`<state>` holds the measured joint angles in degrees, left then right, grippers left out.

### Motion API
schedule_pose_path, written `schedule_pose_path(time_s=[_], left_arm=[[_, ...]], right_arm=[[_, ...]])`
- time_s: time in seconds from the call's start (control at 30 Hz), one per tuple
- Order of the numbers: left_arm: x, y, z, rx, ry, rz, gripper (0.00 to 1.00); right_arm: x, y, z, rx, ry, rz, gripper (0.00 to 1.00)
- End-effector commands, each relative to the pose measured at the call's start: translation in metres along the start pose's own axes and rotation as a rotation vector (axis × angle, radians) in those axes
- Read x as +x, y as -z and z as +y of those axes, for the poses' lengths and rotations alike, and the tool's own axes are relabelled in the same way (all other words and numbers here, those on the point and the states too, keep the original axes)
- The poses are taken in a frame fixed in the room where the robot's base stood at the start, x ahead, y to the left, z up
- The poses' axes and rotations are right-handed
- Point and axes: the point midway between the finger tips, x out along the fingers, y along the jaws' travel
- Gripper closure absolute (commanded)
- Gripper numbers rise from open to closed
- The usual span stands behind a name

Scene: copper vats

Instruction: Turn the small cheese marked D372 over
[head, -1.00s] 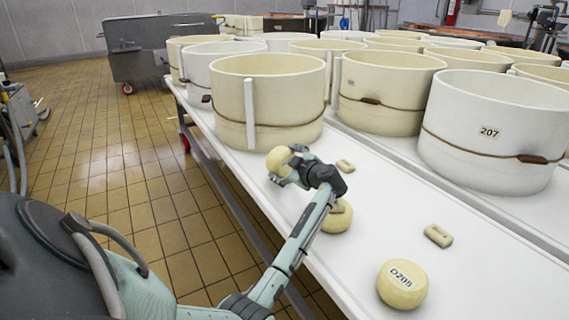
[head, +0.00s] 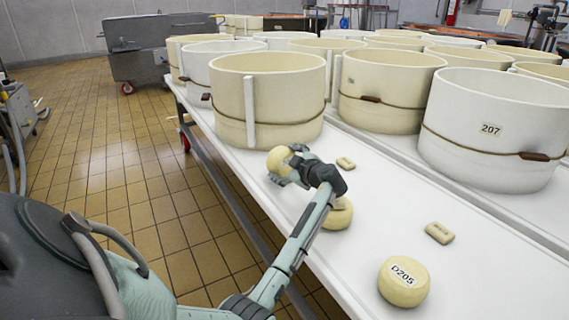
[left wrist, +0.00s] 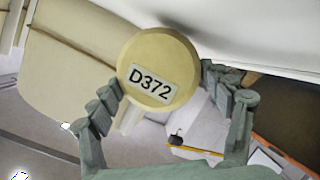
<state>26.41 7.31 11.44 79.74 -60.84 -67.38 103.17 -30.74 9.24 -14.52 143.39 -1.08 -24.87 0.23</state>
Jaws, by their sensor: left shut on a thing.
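The small cheese marked D372 (left wrist: 158,68) is a pale yellow round; its label faces the camera in the left wrist view. In the head view the cheese (head: 279,160) is at the end of my left arm, over the near left edge of the white table (head: 395,215). My left gripper (head: 296,165) is shut on it. In the left wrist view the gripper's fingers (left wrist: 165,92) lie on either side of the cheese. I cannot tell whether the cheese touches the table. My right gripper is not in view.
A cheese marked D205 (head: 403,282) sits at the table's front. Another round cheese (head: 338,214) is partly behind my left arm. Two small blocks (head: 345,163) (head: 439,233) lie on the table. Large round moulds, one marked 207 (head: 495,130), stand behind.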

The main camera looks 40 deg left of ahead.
Motion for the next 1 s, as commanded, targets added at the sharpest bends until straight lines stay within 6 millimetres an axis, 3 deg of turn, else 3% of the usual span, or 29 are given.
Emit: schedule_pose_path(time_s=[0.93,0.97,1.0], left_arm=[[0.002,-0.004,-0.0031,-0.001,-0.003,0.002,0.73],[0.002,-0.004,-0.0031,-0.002,-0.003,0.002,0.18],[0.002,-0.004,-0.0031,-0.001,-0.003,0.002,0.13]], right_arm=[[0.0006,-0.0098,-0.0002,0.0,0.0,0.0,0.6],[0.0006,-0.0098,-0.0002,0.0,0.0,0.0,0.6],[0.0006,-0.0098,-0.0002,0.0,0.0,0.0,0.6]])
